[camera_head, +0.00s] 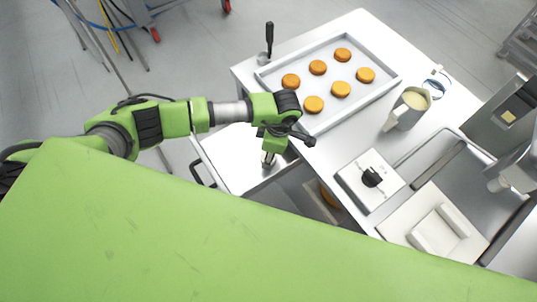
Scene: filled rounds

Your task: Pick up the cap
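I cannot clearly make out the cap. A small metallic piece (268,158) shows just under my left gripper (286,138), over the pale interior of the open drawer (225,152). I cannot tell whether this piece is the cap or whether the gripper touches it. My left arm comes in from the left and the gripper points down beside the table's near left edge. Its fingertips are small and partly hidden, so its opening does not show. My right gripper is not in view.
A tray (377,88) of several brown rounds lies on the white table. A dark-handled scoop (269,40) stands behind it. A jug (402,116) of cream, a white box with a black knob (371,177), a white block (440,228) and a grey machine (497,120) occupy the right.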

